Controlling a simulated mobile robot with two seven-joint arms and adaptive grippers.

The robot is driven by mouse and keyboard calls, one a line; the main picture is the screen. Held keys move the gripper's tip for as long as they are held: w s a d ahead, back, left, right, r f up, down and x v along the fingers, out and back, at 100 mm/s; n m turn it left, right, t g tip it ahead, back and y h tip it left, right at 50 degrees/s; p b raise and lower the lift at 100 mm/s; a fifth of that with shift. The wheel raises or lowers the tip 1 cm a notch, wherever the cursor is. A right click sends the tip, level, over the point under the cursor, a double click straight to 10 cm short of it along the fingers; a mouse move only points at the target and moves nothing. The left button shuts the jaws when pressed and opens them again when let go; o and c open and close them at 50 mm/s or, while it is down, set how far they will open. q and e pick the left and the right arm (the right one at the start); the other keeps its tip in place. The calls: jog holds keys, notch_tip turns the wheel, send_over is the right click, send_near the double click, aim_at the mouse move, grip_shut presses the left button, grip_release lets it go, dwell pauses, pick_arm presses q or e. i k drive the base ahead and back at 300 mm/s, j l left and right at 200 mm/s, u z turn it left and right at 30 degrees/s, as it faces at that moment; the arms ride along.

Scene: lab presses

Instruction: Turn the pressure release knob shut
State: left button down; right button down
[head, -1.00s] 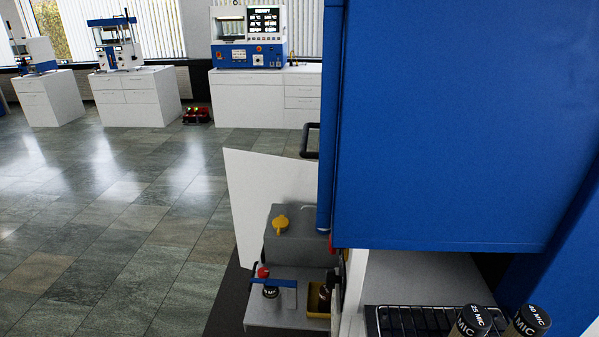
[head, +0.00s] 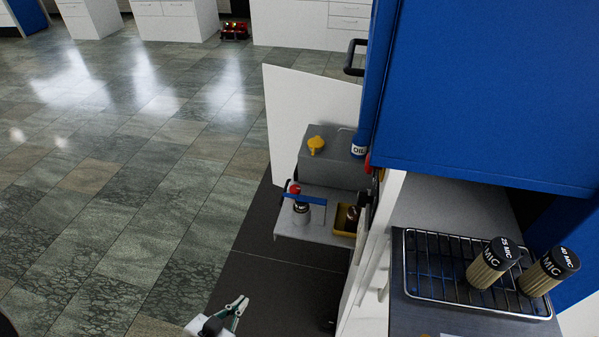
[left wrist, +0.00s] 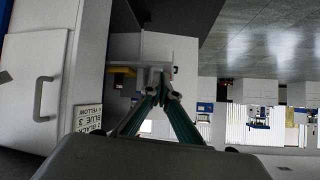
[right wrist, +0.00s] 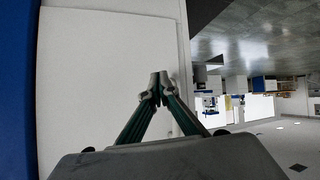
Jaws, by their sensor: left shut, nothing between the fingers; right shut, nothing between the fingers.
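In the head view a grey box with a yellow knob (head: 316,145) on top stands beside the blue press (head: 490,95). On the low shelf in front of it is a red-topped fitting (head: 295,188) with a blue bar across it. A red part (head: 368,162) shows at the press's edge, partly hidden. I cannot tell for certain which is the pressure release knob. My left gripper (head: 240,304) is at the bottom, below and left of the shelf, apart from it. It is shut and empty; its fingertips meet in the left wrist view (left wrist: 166,84). My right gripper (right wrist: 160,86) is shut and empty before a white panel.
A white panel (head: 310,120) stands upright behind the grey box. A yellow tray (head: 344,222) sits on the shelf (head: 315,236). A wire rack (head: 430,280) with two labelled cylinders (head: 493,263) is at the right. The tiled floor (head: 130,200) at the left is clear.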

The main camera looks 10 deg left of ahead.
aim_at(296, 189)
jog(key=k+j+z, duration=0.1)
jog(key=j+z, duration=0.25)
jog(key=k+j+z, duration=0.1)
jog(key=z, duration=0.3)
jog(key=k+j+z, duration=0.15)
jog(key=z, duration=0.2)
